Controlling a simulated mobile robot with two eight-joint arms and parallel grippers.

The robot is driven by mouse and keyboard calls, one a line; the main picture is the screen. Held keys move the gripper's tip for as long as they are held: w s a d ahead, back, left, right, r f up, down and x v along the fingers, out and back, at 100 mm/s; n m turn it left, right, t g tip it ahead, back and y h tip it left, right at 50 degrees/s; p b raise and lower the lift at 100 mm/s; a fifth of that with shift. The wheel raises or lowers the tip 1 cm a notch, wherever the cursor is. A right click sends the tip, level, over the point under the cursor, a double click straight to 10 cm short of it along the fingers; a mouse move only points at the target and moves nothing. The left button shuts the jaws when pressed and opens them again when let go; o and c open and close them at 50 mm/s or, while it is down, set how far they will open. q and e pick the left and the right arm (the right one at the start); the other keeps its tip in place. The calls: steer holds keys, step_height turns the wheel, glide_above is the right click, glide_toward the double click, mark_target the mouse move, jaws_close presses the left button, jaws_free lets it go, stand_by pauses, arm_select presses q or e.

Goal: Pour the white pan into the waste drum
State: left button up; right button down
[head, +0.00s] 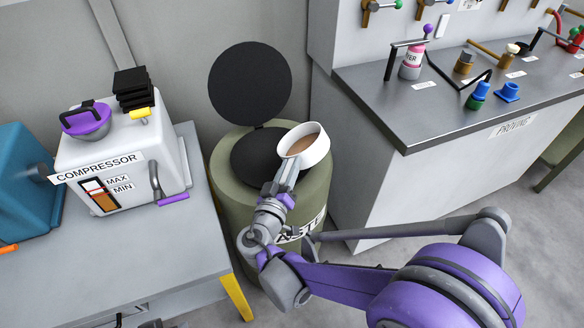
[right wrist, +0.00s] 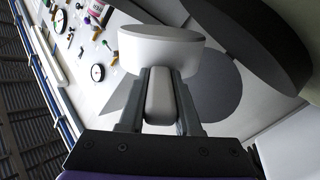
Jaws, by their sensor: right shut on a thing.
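The white pan (head: 312,155) holds a brown liquid and is tilted a little above the right part of the waste drum's top. My right gripper (head: 284,176) is shut on the pan's handle; the right wrist view also shows the pan (right wrist: 160,50) beyond the fingers (right wrist: 160,100). The waste drum (head: 236,196) is olive green, with a dark round opening (head: 254,150) and its black lid (head: 250,82) raised behind. My arm covers part of the drum's front label. My left gripper is not in view.
Left of the drum, a grey table (head: 190,235) carries a white compressor (head: 125,150) with a purple-handled lever. Right of the drum stands a grey cabinet (head: 400,185) with valves and fittings on its counter (head: 400,115). The drum sits between them.

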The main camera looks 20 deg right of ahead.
steer(key=shift+w+a+r+n, duration=0.2)
steer(key=shift+a+n, duration=0.1)
steer(key=shift+n, duration=0.2)
steer(key=shift+w+a+f+n+b, duration=0.15)
steer(key=shift+w+a+n, duration=0.35)
steer(key=shift+n, duration=0.95)
steer(key=shift+w+a+r+n+b, duration=0.1)
steer(key=shift+w+a+n+b, duration=0.4)
steer(key=shift+n, duration=1)
steer(key=shift+w+a+f+n+p, duration=0.2)
steer(key=shift+a+n, duration=0.5)
steer(key=shift+n, duration=0.75)
step_height(320, 180, up, 3)
steer(key=m+p, duration=0.3)
steer(key=m, duration=0.4)
steer(key=shift+r, duration=0.15)
